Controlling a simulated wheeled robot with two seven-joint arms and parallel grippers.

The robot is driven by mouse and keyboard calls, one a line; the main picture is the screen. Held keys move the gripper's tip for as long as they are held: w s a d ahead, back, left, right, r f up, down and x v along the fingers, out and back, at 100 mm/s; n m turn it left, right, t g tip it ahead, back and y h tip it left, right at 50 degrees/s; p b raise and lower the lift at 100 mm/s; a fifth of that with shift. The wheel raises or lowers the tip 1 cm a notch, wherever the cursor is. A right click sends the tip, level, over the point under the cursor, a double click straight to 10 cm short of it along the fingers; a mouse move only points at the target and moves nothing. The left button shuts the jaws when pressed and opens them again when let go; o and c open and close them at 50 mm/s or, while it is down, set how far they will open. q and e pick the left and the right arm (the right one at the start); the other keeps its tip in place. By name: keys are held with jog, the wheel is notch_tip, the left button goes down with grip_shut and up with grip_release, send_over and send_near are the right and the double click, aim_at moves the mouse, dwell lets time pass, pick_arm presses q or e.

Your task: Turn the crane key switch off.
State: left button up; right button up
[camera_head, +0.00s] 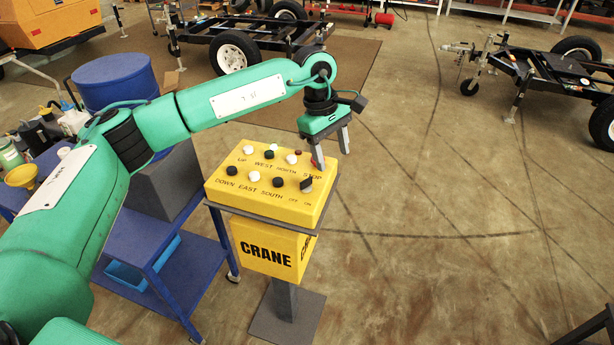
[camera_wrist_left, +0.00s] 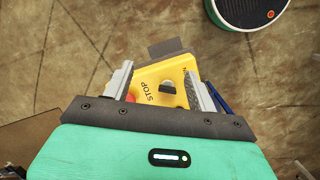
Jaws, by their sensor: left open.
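The yellow crane control box (camera_head: 234,190) stands on a grey pedestal, with labelled black and white buttons on its sloped top. The black key switch (camera_head: 307,184) is at the top's right end, above the OFF and ON labels. I cannot tell clearly which label it points to. My left gripper (camera_head: 332,158) is open, its fingers pointing down above the box's right end, with nothing between them. In the left wrist view, the key switch (camera_wrist_left: 168,87) shows between the gripper's open fingers (camera_wrist_left: 160,82), next to the STOP label. My right gripper is not in view.
A blue cart (camera_head: 165,285) and a blue drum (camera_head: 115,82) stand close to the left of the box. The pedestal's square base (camera_head: 310,320) rests on the floor. Trailers stand farther back. The floor (camera_head: 430,260) to the right is clear.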

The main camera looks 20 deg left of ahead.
pick_arm(q)
jog(key=w+a+r+y, duration=0.2)
jog(key=a+r+y, duration=0.1)
jog(key=a, duration=0.3)
jog(key=p, duration=0.5)
send_near(306, 180)
notch_tip(306, 180, down, 7)
jog(key=shift+a+f, duration=0.15)
jog(key=shift+f, duration=0.8)
